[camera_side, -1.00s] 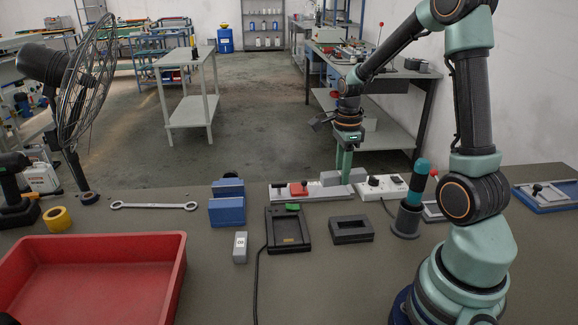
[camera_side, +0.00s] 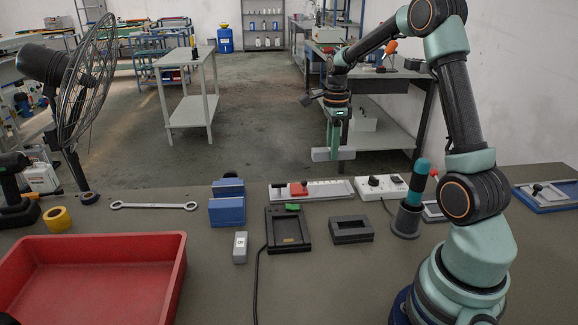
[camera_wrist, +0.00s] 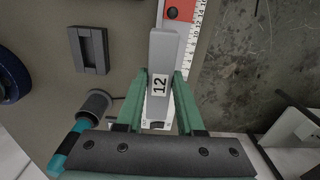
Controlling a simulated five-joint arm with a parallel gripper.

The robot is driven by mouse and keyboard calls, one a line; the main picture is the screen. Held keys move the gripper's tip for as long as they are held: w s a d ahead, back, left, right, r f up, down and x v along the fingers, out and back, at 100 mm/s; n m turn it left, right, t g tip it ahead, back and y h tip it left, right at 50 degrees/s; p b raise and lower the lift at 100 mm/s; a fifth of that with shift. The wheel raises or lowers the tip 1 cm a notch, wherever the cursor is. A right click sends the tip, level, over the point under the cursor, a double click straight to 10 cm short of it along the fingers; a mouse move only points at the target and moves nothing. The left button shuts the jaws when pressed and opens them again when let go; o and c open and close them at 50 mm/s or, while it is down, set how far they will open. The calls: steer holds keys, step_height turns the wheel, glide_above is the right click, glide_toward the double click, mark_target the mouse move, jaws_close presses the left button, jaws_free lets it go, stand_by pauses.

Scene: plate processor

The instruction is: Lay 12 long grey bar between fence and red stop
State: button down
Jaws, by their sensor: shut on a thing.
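My gripper (camera_side: 336,140) is shut on the long grey bar (camera_side: 320,155), which hangs level in the air above the bench's back edge. In the wrist view the grey bar (camera_wrist: 164,50) carries a "12" label and lies between the two green fingers of my gripper (camera_wrist: 161,78). The red stop (camera_side: 298,189) sits on the light measuring fixture (camera_side: 280,197) below, and the red stop (camera_wrist: 182,11) shows just beyond the bar's far end in the wrist view. A pale scaled strip, which may be the fence (camera_side: 328,184), runs along the fixture's back. The bar partly hides the fixture in the wrist view.
A white box with a knob (camera_side: 382,188) stands right of the fixture. In front are a black tray (camera_side: 288,240), a dark hollow block (camera_side: 352,229) and a smaller labelled grey block (camera_side: 240,247). A blue block (camera_side: 227,211) stands left, a red bin (camera_side: 180,245) front left.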

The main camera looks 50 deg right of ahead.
step_height(320, 180, down, 4)
steer(key=w+d, duration=0.2)
glide_above(325, 191)
steer(key=shift+d+f, duration=0.1)
steer(key=shift+f, duration=3.5)
steer(key=shift+f, duration=0.65)
jaws_free()
steer(key=shift+r, duration=0.1)
step_height(325, 191, up, 8)
